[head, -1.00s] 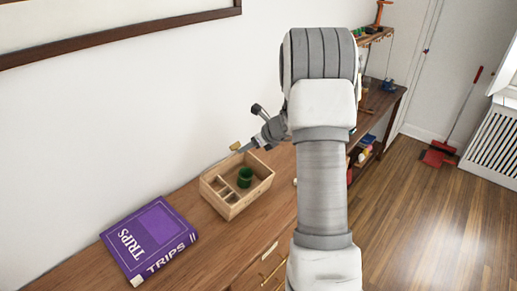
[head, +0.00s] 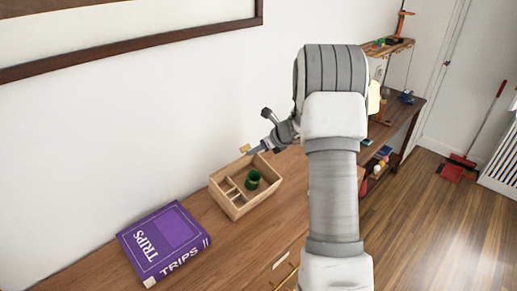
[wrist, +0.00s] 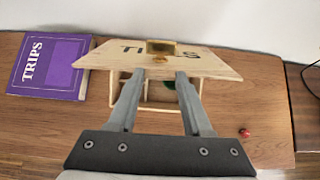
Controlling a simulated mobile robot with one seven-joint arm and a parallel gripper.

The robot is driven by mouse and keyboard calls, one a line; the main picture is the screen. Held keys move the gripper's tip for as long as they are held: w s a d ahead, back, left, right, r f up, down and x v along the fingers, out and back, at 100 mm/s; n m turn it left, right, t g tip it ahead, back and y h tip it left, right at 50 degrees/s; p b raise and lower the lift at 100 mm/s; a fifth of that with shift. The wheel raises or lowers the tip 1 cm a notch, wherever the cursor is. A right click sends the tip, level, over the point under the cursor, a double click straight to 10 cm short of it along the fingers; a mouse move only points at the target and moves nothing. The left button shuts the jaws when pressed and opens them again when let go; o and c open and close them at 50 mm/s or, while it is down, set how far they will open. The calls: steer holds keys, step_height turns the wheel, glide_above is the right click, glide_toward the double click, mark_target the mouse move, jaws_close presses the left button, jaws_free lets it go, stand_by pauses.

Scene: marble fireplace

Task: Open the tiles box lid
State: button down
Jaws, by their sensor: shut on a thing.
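The light-wood tiles box (head: 257,205) stands on the wooden cabinet top, with its inner compartments and a green round thing (head: 253,180) showing in the head view. In the wrist view its lid (wrist: 105,57) is a pale board with dark, partly covered letters and a small brass piece (wrist: 160,47). The lid is raised, with the compartments showing below it. My gripper (head: 252,152) is at the box's far edge in the head view. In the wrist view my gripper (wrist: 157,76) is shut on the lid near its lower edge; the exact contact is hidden.
A purple TRIPS book (head: 163,240) lies left of the box. The white wall (head: 120,130) rises close behind. A small red thing (wrist: 245,133) shows at right in the wrist view. Bare cabinet top lies around the box.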

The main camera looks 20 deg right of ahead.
stand_by(0.4)
steer(key=shift+c, duration=1.6)
jaws_free()
steer(key=v, duration=1.7)
steer(key=shift+s+r+b, duration=0.15)
steer(key=shift+r+b, duration=0.1)
steer(key=shift+b, duration=0.15)
